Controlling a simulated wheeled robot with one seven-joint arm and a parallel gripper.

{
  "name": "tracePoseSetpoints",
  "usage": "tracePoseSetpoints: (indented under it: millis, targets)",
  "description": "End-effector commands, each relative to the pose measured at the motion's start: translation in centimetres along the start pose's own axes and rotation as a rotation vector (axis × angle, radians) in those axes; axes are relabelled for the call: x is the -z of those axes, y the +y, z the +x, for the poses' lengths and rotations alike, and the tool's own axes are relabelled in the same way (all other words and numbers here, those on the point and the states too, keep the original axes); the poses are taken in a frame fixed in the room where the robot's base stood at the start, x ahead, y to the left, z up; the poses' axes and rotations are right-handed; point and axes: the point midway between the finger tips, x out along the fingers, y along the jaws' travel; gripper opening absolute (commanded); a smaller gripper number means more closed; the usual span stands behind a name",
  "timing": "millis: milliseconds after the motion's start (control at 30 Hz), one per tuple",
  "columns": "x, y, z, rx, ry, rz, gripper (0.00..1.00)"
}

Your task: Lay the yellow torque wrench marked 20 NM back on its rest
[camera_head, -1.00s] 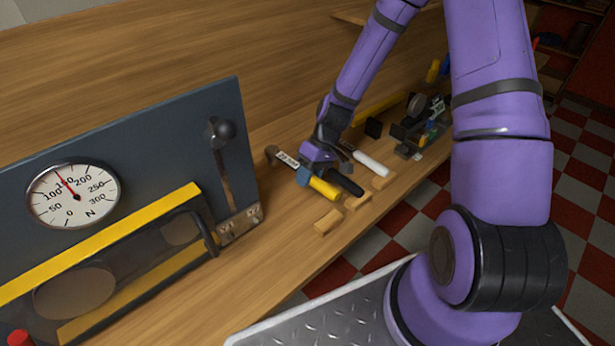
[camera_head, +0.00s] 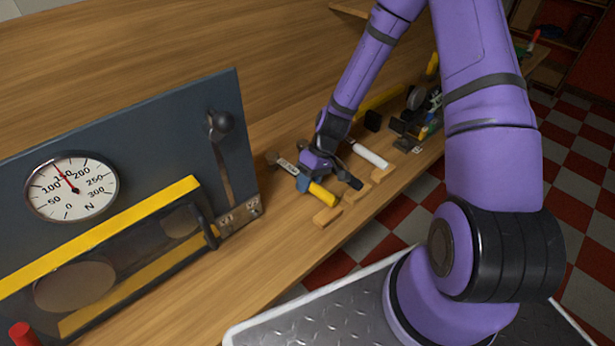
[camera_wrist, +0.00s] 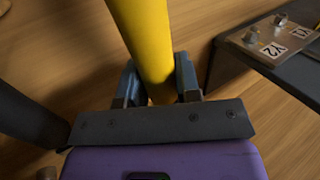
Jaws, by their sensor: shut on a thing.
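The yellow torque wrench has a yellow handle (camera_head: 321,195) and a metal head (camera_head: 272,158) at its left end, with a pale label strip between them. My gripper (camera_head: 304,183) is shut on the yellow handle; in the wrist view the handle (camera_wrist: 146,40) runs between the two fingers (camera_wrist: 157,88). The handle's end is just above and behind a wooden block (camera_head: 327,216) in the picture. I cannot tell whether it touches the block or hangs above it. The wrench's label is too small to read now.
More wooden blocks (camera_head: 383,173) line the bench (camera_head: 290,240) front edge. A white-handled wrench (camera_head: 369,155) lies to the right, with a dark handle (camera_head: 350,182) beside my gripper. A blue-grey gauge panel (camera_head: 150,130) with a lever stands left. Clutter fills the bench's right part.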

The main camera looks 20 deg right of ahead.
Motion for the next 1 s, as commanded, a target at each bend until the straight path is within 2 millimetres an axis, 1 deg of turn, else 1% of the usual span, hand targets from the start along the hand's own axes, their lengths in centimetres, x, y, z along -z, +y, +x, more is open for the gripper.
tracePoseSetpoints:
  millis: [200,633,1000]
  targets:
    - [0.0,0.4,0.6,-0.001,0.001,-0.001,0.03]
    - [0.0,0.4,0.7,-0.001,0.001,-0.001,0.03]
    - [0.0,0.8,1.3,-0.001,0.001,0.000,0.03]
